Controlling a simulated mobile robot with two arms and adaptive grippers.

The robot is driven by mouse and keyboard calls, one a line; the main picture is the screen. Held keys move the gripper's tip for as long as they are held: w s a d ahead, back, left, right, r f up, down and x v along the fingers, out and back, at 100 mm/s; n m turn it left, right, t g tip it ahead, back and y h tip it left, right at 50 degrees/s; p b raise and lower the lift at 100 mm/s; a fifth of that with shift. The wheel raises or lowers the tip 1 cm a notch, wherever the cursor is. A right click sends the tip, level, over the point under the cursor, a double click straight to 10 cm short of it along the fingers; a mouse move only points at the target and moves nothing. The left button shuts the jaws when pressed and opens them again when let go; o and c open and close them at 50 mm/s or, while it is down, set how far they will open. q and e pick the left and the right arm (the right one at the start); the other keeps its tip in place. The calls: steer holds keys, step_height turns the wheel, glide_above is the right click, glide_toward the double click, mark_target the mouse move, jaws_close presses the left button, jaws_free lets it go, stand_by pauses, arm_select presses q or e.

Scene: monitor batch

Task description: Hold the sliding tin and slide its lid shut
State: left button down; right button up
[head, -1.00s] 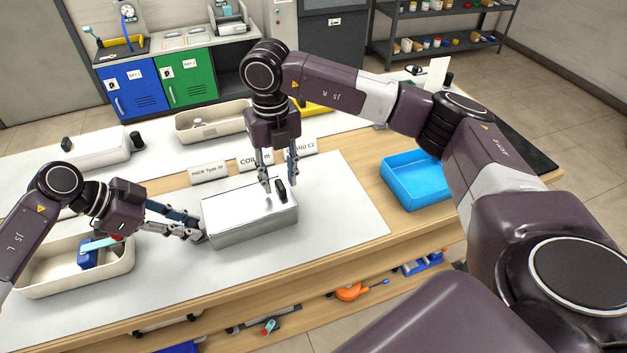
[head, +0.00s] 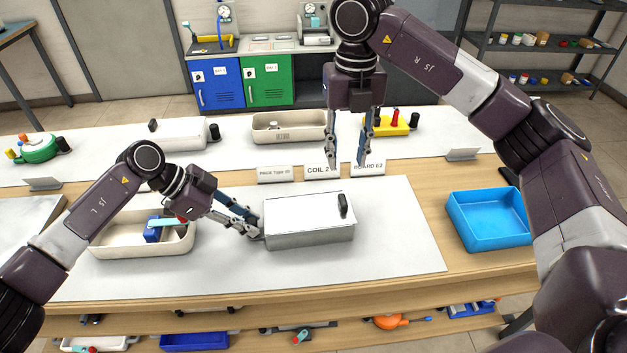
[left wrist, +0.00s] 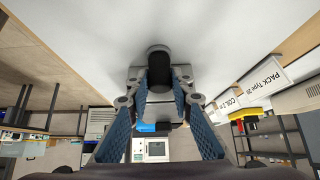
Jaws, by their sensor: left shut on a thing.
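The sliding tin (head: 308,238) is a grey metal box on the white mat. Its pale lid (head: 300,210) lies over the top, with a black upright knob (head: 343,204) near the right end. I see no opening in the top from here. My left gripper (head: 256,232) is shut at the tin's left end. In the left wrist view a dark round grip (left wrist: 159,65) sits between its fingers, against the pale surface. My right gripper (head: 348,163) is open and empty, above and behind the tin, clear of the knob.
A cream tray (head: 110,248) with a blue item (head: 153,230) lies left of the tin, under my left arm. A blue tray (head: 490,235) stands right. Label cards, including COIL 2 (head: 321,172), stand behind the tin. The mat right of the tin is clear.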

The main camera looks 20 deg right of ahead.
arm_select(q)
steer(key=c, duration=1.6)
jaws_free()
steer(key=shift+r, duration=0.1)
steer(key=v, duration=1.2)
